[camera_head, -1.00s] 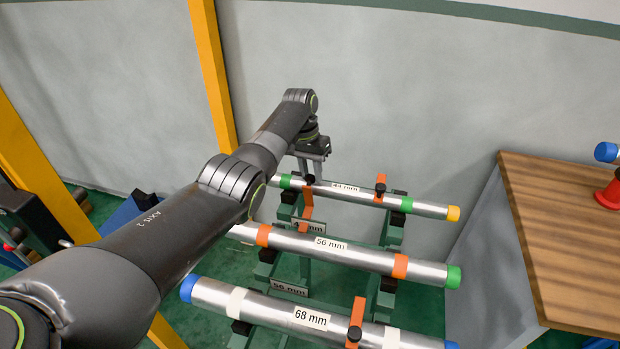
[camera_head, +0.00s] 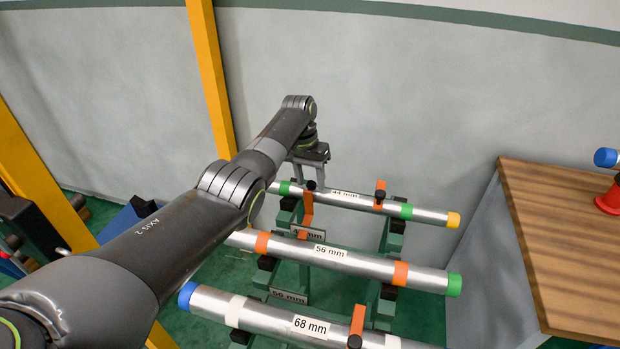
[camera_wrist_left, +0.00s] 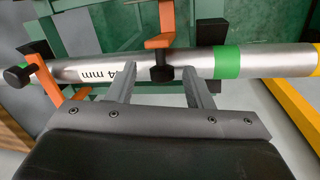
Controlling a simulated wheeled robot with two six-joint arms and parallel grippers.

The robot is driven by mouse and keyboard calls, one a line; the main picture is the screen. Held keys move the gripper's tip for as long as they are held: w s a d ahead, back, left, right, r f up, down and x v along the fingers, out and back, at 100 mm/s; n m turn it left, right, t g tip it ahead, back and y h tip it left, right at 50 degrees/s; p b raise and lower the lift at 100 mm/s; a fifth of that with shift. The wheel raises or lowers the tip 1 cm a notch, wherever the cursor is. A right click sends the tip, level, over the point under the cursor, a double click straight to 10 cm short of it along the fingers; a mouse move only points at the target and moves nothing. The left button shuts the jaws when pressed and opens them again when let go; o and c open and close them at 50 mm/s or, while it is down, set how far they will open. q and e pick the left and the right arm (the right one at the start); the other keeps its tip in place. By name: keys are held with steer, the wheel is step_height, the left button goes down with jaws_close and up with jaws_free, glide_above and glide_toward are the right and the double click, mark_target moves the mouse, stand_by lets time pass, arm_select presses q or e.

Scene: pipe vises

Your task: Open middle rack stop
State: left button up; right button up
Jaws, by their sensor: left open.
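The rack holds three pipes: the 44 mm pipe (camera_head: 430,214) at the back, the 56 mm pipe (camera_head: 375,265) in the middle and the 68 mm pipe (camera_head: 265,316) in front. An orange stop (camera_head: 307,211) with a black knob (camera_head: 311,185) stands at the left part of the 44 mm pipe. My left gripper (camera_head: 309,178) is open at this knob. In the left wrist view, the knob (camera_wrist_left: 162,73) shows between the two fingers of the gripper (camera_wrist_left: 160,78). I cannot tell whether the fingers touch it. My right gripper is out of view.
A second orange stop (camera_head: 380,195) stands on the right part of the 44 mm pipe, and a third (camera_head: 357,320) is on the 68 mm pipe. A wooden-topped bench (camera_head: 560,230) stands right. A yellow post (camera_head: 208,75) and the grey wall are behind.

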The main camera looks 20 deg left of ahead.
arm_select(q)
step_height(320, 180, up, 17)
steer(key=a+b, duration=0.1)
steer(key=a, duration=0.1)
steer(key=shift+w+a+b, duration=0.35)
steer(key=shift+b, duration=0.05)
steer(key=shift+f, duration=0.1)
